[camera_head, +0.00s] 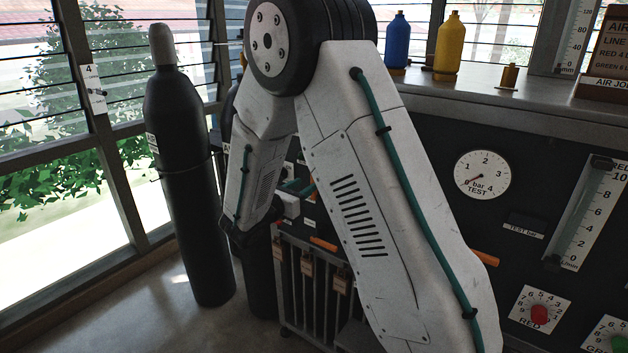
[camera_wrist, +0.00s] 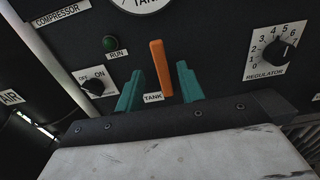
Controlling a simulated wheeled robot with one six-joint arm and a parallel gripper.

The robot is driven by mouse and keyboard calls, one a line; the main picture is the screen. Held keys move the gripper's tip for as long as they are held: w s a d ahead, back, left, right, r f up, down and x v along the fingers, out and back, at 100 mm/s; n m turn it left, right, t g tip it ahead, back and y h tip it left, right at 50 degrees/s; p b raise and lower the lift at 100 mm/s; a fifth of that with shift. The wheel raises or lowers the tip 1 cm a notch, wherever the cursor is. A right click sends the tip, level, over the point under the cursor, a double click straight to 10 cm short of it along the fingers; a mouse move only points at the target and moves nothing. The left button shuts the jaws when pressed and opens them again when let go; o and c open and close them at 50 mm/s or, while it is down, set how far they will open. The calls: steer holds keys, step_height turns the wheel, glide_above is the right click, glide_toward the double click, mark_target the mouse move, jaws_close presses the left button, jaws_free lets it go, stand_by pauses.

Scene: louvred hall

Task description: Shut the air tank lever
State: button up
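The orange tank lever (camera_wrist: 161,68) stands nearly upright on the black panel in the wrist view, above a white TANK label (camera_wrist: 152,97). My gripper (camera_wrist: 160,80) is open, with one teal finger on each side of the lever. A gap shows between each finger and the lever, so it is not clamped. In the head view my arm hides most of this part of the panel, and only bits of the teal fingers of my gripper (camera_head: 298,187) show.
The compressor OFF/ON knob (camera_wrist: 93,86) and green RUN lamp (camera_wrist: 110,43) are left of the lever, the regulator knob (camera_wrist: 275,53) right. In the head view, other orange levers (camera_head: 323,243) (camera_head: 486,258) are on the panel. A dark gas cylinder (camera_head: 190,180) stands by the windows.

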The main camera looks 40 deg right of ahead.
mark_target(313, 180)
steer(key=shift+x, duration=2.7)
jaws_close()
steer(key=shift+s, duration=0.1)
